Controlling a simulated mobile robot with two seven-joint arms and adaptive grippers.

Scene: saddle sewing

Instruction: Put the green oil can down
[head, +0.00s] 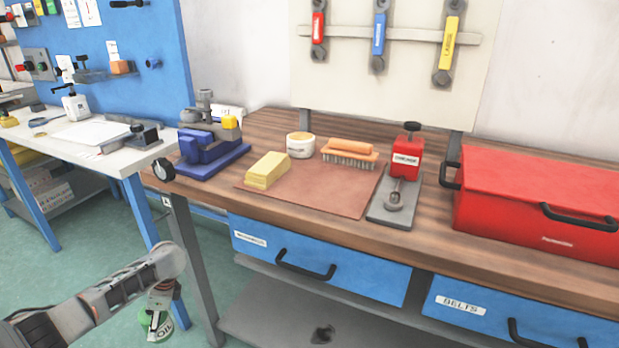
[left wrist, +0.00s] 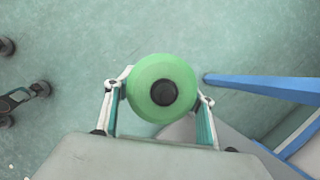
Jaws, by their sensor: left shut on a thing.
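The green oil can (left wrist: 162,70) shows in the left wrist view from its round green end, with a dark cap in the middle. My left gripper (left wrist: 162,92) has one finger on each side of the can and is shut on it. In the head view my left gripper (head: 160,308) hangs low in front of the bench's left leg. Below it a small part of the oil can (head: 150,338) shows with a label reading OIL; the rest is hidden. The can is held below bench-top height, over the floor. My right gripper is not in view.
The wooden workbench (head: 420,232) holds a brown mat (head: 330,195), a yellow block (head: 267,170), a brush (head: 350,155), a round tub (head: 300,145), a red dispenser (head: 405,160), a blue vise (head: 208,150) and a red toolbox (head: 540,205). Bare wood lies along its front edge.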

